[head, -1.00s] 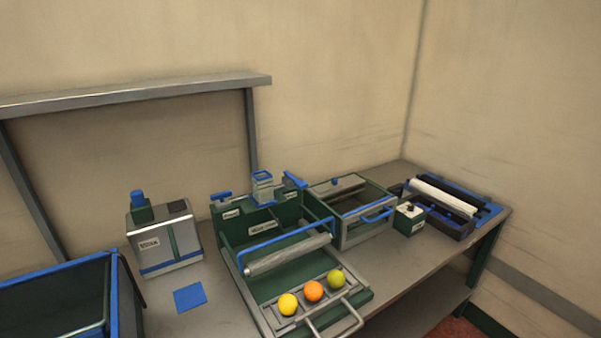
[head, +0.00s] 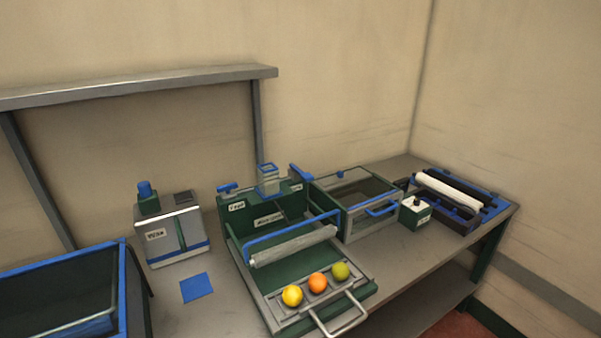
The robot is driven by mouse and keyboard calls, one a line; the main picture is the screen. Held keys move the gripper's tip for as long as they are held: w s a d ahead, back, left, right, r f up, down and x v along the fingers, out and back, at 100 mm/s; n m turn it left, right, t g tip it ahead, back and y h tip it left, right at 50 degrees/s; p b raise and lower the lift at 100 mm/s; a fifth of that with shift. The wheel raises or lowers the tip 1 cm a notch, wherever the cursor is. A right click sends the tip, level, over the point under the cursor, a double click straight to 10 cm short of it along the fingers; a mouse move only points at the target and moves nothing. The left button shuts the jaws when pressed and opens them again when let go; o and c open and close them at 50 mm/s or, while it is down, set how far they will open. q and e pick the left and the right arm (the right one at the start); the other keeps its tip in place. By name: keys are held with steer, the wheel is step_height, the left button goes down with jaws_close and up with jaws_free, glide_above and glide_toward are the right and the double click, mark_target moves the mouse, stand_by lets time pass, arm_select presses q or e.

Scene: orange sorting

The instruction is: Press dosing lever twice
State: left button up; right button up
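A grey and green dispenser-like box (head: 177,238) stands at the left of the bench with a small label on its front. A blue knob (head: 145,188) on a green block sits on its top left; I cannot tell for sure whether this is the dosing lever. A flat blue square (head: 197,288) lies on the bench in front of it. A green sorting unit (head: 240,238) stands in the middle, with a blue lever-like piece (head: 301,173) and a clear blue-rimmed container (head: 268,179) at its top. Neither of my grippers is in view.
A yellow fruit (head: 292,295), an orange one (head: 317,283) and a green one (head: 340,271) sit in the unit's front tray. A glass-sided drawer box (head: 352,222), small switch box (head: 416,212) and roller tray (head: 450,193) stand right. A blue-rimmed bin (head: 122,290) is lower left.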

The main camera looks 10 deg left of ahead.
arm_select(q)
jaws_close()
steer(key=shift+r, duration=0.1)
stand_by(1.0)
